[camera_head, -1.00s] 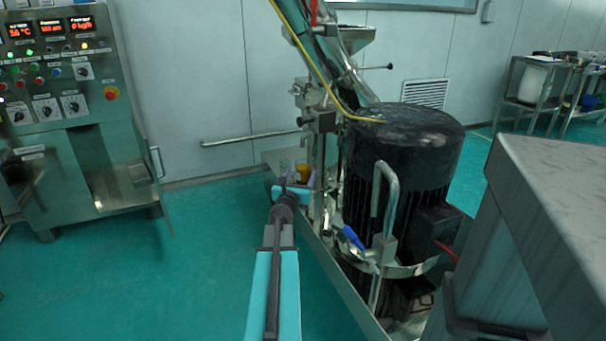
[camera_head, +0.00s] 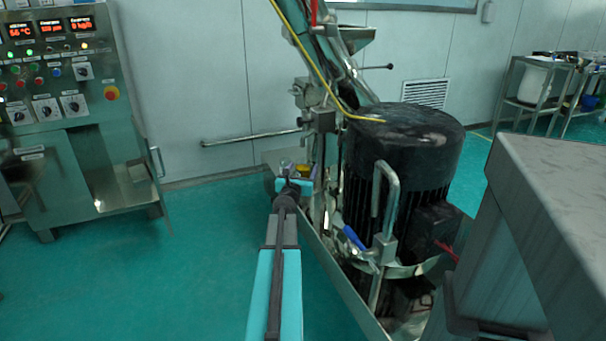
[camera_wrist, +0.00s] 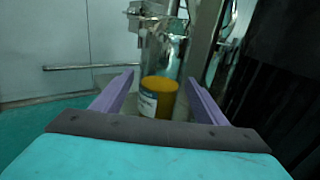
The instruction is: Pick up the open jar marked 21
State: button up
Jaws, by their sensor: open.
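A clear jar (camera_wrist: 160,88) with yellow-orange contents and a pale label stands upright ahead of my gripper in the wrist view. Its number is too blurred to read. My gripper (camera_wrist: 159,84) is open, with its two purple fingers on either side of the jar in the picture. I cannot tell whether the jar is fully between the fingertips or just beyond them. In the head view the jar's yellow contents (camera_head: 303,169) show just past my gripper (camera_head: 297,176), which hides most of the jar.
A large black motor (camera_head: 405,150) and metal pipework stand close on the right. A blue-handled valve (camera_head: 354,238) is in front of the motor. A control cabinet (camera_head: 75,110) stands at the left. The green floor between them is clear.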

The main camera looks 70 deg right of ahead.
jog(key=shift+d, duration=0.45)
dwell(0.3)
jog(key=c, duration=1.3)
jog(key=shift+r, duration=0.2)
